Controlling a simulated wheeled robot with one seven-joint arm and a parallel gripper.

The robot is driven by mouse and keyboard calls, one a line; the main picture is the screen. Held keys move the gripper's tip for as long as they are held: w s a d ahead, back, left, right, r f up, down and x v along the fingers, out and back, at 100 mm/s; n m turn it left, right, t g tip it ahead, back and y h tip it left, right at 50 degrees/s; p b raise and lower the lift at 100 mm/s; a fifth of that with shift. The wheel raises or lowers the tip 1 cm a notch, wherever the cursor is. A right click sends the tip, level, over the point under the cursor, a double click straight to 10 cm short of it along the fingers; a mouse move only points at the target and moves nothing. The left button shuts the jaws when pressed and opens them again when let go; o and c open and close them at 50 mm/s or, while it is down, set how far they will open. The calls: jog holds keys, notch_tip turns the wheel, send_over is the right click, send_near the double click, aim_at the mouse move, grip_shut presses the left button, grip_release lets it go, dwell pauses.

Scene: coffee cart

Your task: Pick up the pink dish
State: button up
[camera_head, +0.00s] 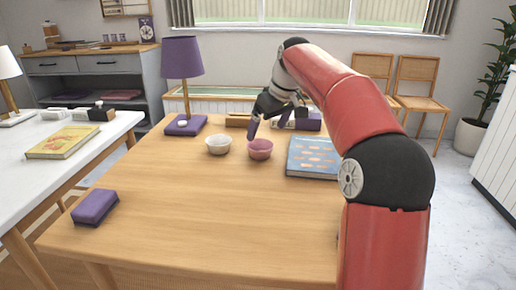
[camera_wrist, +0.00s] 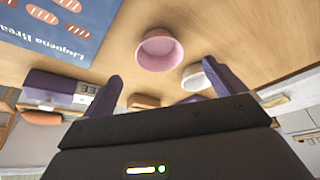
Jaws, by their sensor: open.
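The pink dish (camera_head: 260,149) is a small round bowl standing upright on the wooden table (camera_head: 190,225), between a white bowl and a blue book. It also shows in the wrist view (camera_wrist: 159,49), beyond my fingertips. My gripper (camera_head: 265,118) is above and behind the dish in the head view, apart from it. In the wrist view my gripper's two purple fingers (camera_wrist: 165,88) are spread wide with nothing between them.
A white bowl (camera_head: 218,145) stands just left of the dish. A blue book (camera_head: 313,157) lies to the right. A purple lamp (camera_head: 182,60) and small boxes (camera_head: 306,121) stand along the back. A purple block (camera_head: 95,207) lies front left; the table's middle front is clear.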

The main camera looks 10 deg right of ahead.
aim_at(262, 140)
jog(key=x, duration=0.6)
jog(key=shift+w+a+f, duration=0.15)
jog(key=shift+w+f, duration=0.05)
jog(key=shift+w, duration=0.15)
jog(key=c, duration=1)
jog(key=shift+c, duration=0.3)
jog(key=shift+r, duration=0.15)
